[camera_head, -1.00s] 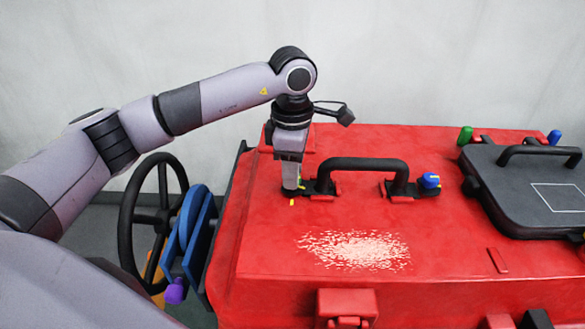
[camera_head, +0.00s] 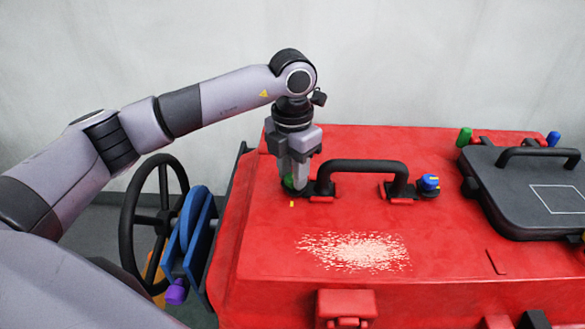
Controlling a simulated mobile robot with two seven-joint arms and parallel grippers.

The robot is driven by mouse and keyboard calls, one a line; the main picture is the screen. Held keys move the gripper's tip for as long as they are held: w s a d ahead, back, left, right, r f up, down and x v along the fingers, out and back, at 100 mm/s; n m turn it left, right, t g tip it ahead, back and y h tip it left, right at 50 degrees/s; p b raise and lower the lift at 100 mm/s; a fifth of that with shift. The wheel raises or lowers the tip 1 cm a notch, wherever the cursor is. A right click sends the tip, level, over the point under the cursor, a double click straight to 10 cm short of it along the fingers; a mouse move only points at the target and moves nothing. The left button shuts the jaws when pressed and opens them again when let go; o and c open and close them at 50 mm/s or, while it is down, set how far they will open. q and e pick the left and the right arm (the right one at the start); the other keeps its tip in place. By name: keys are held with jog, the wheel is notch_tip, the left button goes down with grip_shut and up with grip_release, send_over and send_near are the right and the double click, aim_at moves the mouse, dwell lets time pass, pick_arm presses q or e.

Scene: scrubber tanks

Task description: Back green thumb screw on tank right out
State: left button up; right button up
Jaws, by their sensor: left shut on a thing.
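The red tank (camera_head: 260,245) fills the middle and right. A green thumb screw (camera_head: 288,182) sits at the left end of the black handle on its top, partly hidden by my gripper. My left gripper (camera_head: 294,182) points straight down from above and is shut on this green screw. Another green thumb screw (camera_head: 464,137) stands at the back left of the dark grey lid on the right. A yellow mark (camera_head: 292,204) lies on the red top just in front of the gripped screw. My right gripper is not in view.
The black handle (camera_head: 360,163) rises right beside my gripper. A blue knob (camera_head: 429,182) stands at its right end. The dark grey lid (camera_head: 505,190) has its own handle and a blue knob (camera_head: 553,138). A black handwheel (camera_head: 152,215) is at the left.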

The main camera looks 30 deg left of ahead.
pick_arm(q)
jog(key=n, duration=0.5)
jog(key=shift+s+f+n+p, duration=0.15)
jog(key=shift+f+n+p, duration=0.1)
jog(key=shift+n+p, duration=0.1)
jog(key=n, duration=0.3)
jog(key=shift+d+n+p, duration=0.1)
jog(key=shift+n+p, duration=0.15)
jog(key=shift+p, duration=0.05)
jog(key=n+p, duration=0.1)
jog(key=n, duration=0.5)
jog(key=n+p, duration=0.1)
jog(key=n, duration=0.2)
jog(key=n+p, duration=0.1)
jog(key=n, duration=0.1)
jog(key=shift+n, duration=0.4)
jog(key=n+p, duration=0.1)
jog(key=n, duration=0.1)
jog(key=shift+r+n, duration=0.1)
jog(key=shift+n, duration=0.2)
jog(key=n+p, duration=0.2)
jog(key=n, duration=0.2)
jog(key=shift+n+p, duration=0.3)
jog(key=shift+n, duration=0.6)
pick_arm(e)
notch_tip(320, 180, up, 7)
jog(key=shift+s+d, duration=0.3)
pick_arm(q)
jog(key=shift+p, duration=0.3)
